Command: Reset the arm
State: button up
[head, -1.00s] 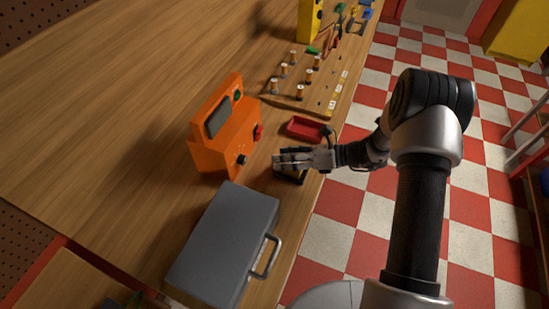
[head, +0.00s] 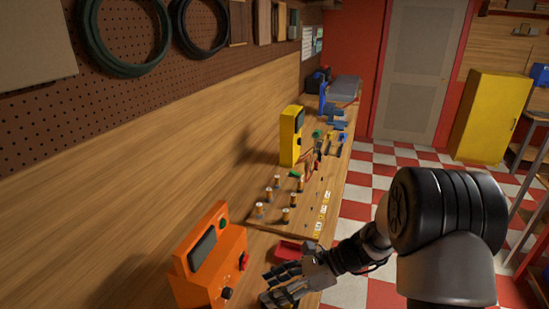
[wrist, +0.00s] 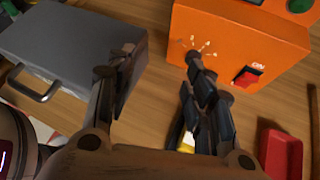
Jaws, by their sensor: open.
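My gripper (head: 266,285) is above the bench near its front edge, just right of the orange device (head: 210,262). In the wrist view its two fingers (wrist: 161,55) are spread wide apart with nothing between them. The orange device (wrist: 240,45) stands ahead of the fingers, with a red switch marked ON. A dark tool with a yellow part (wrist: 188,142) lies on the bench below the right finger, partly hidden by it. My arm reaches in from the right in the head view.
A red tray (head: 290,248) lies beside my gripper; it also shows in the wrist view (wrist: 280,153). A grey case (wrist: 70,50) is at the left there. A board with several pegs (head: 312,212) and a yellow device (head: 291,135) stand farther along the bench. Checkered floor is open at right.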

jog(key=s+d+r+n+t+h+b, duration=0.1)
jog(key=s+d+r+n+h, duration=0.3)
jog(key=s+n, duration=0.2)
jog(key=s+d+r+n+t+h+b, duration=0.1)
jog(key=s+d+r+n+t+h, duration=0.1)
jog(key=s+d+r+n+h, duration=0.2)
jog(key=s+d+r+n+t+h+b, duration=0.1)
jog(key=s+d+r+n+t+h, duration=0.1)
jog(key=s+d+n, duration=0.4)
jog(key=s+r+n+h, duration=0.1)
jog(key=s+r+n, duration=0.1)
jog(key=s, duration=0.5)
jog(key=shift+r+n+h, duration=0.35)
jog(key=shift+n+h, duration=0.05)
jog(key=shift+n, duration=0.4)
jog(key=shift+c, duration=0.2)
